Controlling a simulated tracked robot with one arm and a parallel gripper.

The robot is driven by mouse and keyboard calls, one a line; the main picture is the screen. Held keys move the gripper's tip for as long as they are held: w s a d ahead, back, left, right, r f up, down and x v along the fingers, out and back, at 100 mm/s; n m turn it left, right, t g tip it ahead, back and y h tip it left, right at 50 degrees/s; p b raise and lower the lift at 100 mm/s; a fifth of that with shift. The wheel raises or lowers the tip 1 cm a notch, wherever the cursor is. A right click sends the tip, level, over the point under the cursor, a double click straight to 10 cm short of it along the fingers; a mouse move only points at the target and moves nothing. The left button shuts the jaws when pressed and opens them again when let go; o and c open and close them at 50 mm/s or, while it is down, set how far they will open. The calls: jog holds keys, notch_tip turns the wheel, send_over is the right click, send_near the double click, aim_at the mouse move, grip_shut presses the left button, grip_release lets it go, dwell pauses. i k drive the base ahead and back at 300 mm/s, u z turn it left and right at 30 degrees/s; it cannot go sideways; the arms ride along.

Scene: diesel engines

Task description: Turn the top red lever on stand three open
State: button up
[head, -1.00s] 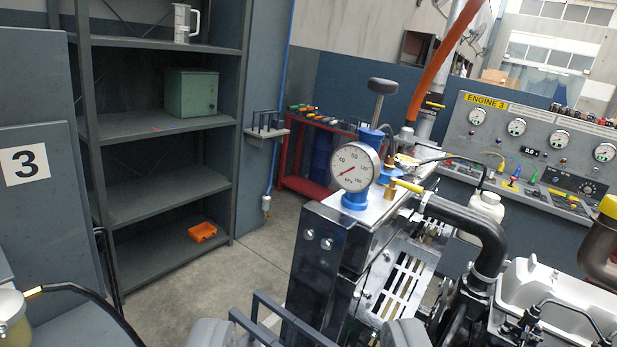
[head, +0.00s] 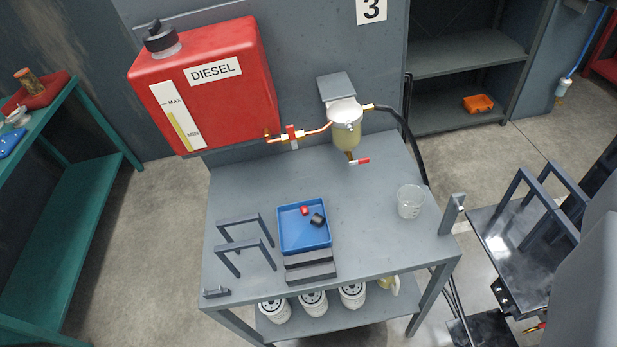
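On stand three, a small red lever (head: 291,137) sits on the copper pipe between the red diesel tank (head: 235,105) and the fuel filter (head: 346,125). It is the higher of two red levers and appears to stand roughly upright, crosswise to the pipe. A lower red-tipped lever (head: 361,161) sticks out to the right from the drain beneath the filter bowl. The number 3 plate (head: 371,9) is on the grey panel behind. My gripper is not in view, and nothing is seen touching either lever.
The stand's grey tabletop (head: 375,225) holds a blue tray (head: 303,240) with small parts, a clear beaker (head: 410,202) and dark brackets (head: 246,245). White filters (head: 313,303) are on its lower shelf. A green bench (head: 75,195) stands left. A black hose (head: 408,130) runs down right.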

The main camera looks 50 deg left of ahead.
aim_at(291, 130)
jog(key=k, duration=0.5)
jog(key=u, duration=0.25)
jog(key=i, duration=0.65)
jog(key=u, duration=0.55)
jog(key=i, duration=0.5)
jog(key=u, duration=0.25)
